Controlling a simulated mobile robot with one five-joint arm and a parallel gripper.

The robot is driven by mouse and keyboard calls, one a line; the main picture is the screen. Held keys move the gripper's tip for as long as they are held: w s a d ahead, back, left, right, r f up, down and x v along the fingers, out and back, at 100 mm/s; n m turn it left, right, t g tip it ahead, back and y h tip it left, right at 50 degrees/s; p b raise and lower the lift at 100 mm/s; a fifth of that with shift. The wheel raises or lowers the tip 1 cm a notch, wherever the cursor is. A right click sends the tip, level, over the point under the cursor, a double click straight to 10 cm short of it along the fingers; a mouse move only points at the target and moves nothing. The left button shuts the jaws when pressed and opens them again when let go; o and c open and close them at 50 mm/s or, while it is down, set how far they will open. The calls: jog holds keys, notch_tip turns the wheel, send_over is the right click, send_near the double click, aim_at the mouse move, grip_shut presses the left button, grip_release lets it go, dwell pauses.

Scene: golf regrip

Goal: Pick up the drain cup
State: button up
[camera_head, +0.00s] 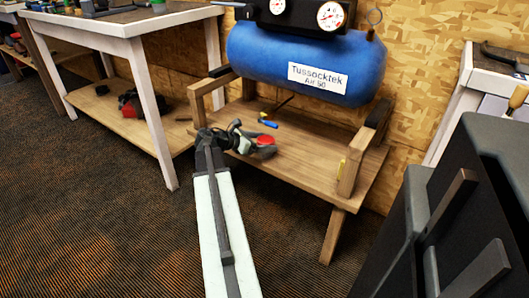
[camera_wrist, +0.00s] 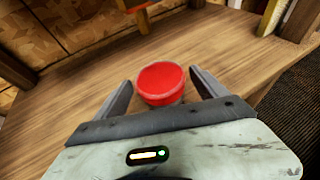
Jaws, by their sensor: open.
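The drain cup, a round red cup (camera_wrist: 161,80), stands on the wooden stand's lower shelf (camera_wrist: 60,115). In the wrist view it lies between the two fingers of my gripper (camera_wrist: 160,88), close to the palm side. The fingers are spread, with a visible gap on each side of the cup. In the head view the red cup (camera_head: 265,140) shows at the tip of my gripper (camera_head: 262,148), partly hidden by it.
A blue compressor tank (camera_head: 300,62) with gauges sits above the shelf. Wooden uprights (camera_head: 354,168) flank it. A blue-handled tool (camera_head: 268,123) lies behind the cup. A white-legged workbench (camera_head: 147,95) stands left and a dark cabinet (camera_head: 450,210) right. Carpet in front is open.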

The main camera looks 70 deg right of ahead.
aim_at(272, 140)
jog(key=x, duration=0.2)
jog(key=b+x, duration=0.1)
jog(key=x, duration=0.1)
jog(key=shift+f, duration=0.35)
jog(key=c, duration=1.6)
jog(key=shift+o, duration=0.2)
jog(key=shift+r+p, duration=0.35)
jog(key=shift+r, duration=0.25)
notch_tip(272, 140, up, 3)
jog(key=p, duration=0.3)
jog(key=shift+r, duration=0.1)
jog(key=w+a, duration=0.3)
jog(key=a, duration=0.4)
jog(key=w+a+p, duration=0.1)
jog(key=w+a, duration=0.3)
jog(key=a, duration=0.3)
jog(key=shift+a+r, duration=0.15)
jog(key=shift+r, duration=0.3)
